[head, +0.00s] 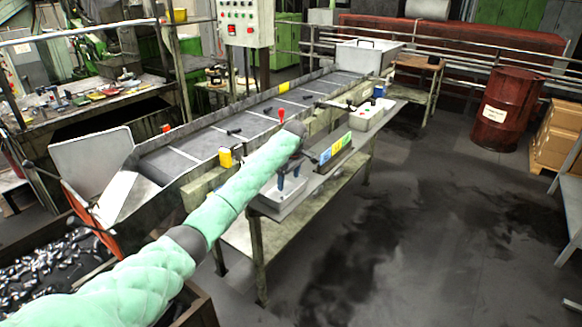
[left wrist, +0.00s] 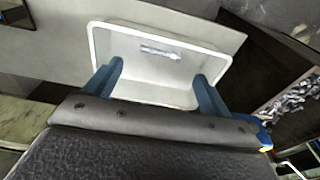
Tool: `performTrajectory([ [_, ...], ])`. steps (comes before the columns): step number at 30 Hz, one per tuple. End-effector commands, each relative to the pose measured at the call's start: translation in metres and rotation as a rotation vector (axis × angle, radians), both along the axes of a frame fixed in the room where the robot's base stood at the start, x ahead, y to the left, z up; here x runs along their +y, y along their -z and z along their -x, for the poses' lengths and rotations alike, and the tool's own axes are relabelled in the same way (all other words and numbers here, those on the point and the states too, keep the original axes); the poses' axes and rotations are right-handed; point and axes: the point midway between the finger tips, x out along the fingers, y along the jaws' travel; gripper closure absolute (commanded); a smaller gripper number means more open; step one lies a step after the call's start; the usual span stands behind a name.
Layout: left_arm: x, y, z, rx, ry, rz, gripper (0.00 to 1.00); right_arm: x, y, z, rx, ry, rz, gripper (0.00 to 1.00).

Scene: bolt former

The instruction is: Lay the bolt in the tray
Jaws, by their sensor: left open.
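A white rectangular tray (head: 283,199) stands on the side shelf beside the conveyor; it also shows in the left wrist view (left wrist: 150,93). A silver bolt (left wrist: 160,51) lies inside the tray, near its far wall in the left wrist view. My left gripper (head: 289,186) is above the tray, pointing down. In the left wrist view its two blue fingers (left wrist: 158,72) are spread apart with nothing between them, and the bolt is beyond their tips. In the head view I cannot make out the bolt in the tray. My right gripper is not in view.
The conveyor (head: 195,152) carries several dark parts. A box with coloured labels (head: 335,149) stands just right of the tray, and another pale tray (head: 372,116) farther along. A bin of metal parts (head: 45,268) is at lower left.

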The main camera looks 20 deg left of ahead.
Motion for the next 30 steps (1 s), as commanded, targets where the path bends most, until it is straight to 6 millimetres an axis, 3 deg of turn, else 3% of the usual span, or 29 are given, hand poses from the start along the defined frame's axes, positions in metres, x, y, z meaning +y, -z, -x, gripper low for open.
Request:
performTrajectory([
  [12,-0.008,-0.059,0.002,-0.001,0.0,0.0,0.17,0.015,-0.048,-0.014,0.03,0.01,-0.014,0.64],
  [18,-0.009,-0.074,0.003,0.001,0.0,0.0,0.17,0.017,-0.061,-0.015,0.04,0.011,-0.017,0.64],
  [25,-0.014,-0.069,0.006,-0.004,0.021,0.002,0.17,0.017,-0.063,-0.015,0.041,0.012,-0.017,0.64],
  [30,-0.037,-0.029,0.024,-0.044,0.139,0.02,0.17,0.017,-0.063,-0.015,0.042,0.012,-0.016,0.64],
])
